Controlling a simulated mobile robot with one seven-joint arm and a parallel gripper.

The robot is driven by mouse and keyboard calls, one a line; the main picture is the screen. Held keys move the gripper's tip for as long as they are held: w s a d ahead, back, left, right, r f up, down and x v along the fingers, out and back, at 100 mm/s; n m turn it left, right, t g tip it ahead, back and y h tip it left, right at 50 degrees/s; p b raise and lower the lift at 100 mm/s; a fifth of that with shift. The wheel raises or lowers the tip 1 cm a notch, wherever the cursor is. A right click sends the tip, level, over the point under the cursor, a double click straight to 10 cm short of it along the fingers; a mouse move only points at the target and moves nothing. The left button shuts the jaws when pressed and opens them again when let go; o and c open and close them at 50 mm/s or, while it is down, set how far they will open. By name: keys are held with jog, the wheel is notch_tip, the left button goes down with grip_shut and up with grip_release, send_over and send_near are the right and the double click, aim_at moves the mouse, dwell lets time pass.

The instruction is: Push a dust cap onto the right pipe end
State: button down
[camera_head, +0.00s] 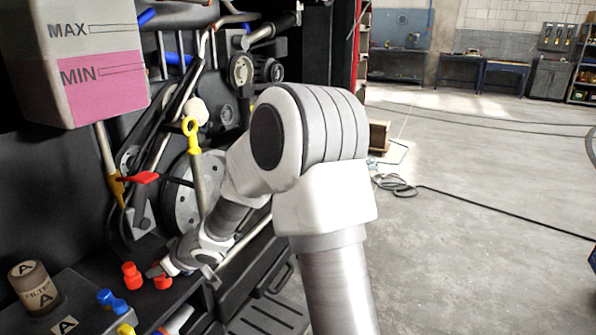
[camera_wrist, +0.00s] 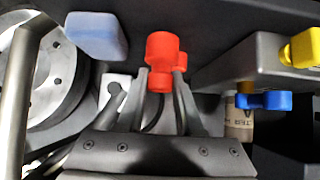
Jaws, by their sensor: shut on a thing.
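In the wrist view my gripper (camera_wrist: 162,75) is shut on a red dust cap (camera_wrist: 162,48), which sits between the fingertips. More red shows just behind it (camera_wrist: 181,61), partly hidden by a finger. In the head view my gripper (camera_head: 158,271) is low at the left, with one red cap (camera_head: 131,275) left of its tip and another red piece (camera_head: 162,282) just under it. I cannot tell which of these is held. A grey rounded tube end (camera_wrist: 113,98) shows left of the fingers in the wrist view; I cannot tell whether it is the right pipe end.
Blue caps (camera_head: 108,299) and a yellow cap (camera_head: 126,329) sit by the dark ledge at lower left, near a brown filter canister (camera_head: 34,286). A yellow-ringed dipstick (camera_head: 191,128), a red-handled valve (camera_head: 140,177) and a coolant tank (camera_head: 85,60) stand above. Open floor lies right.

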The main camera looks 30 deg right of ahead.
jog(key=shift+r+p, duration=2.25)
jog(key=shift+r, duration=0.1)
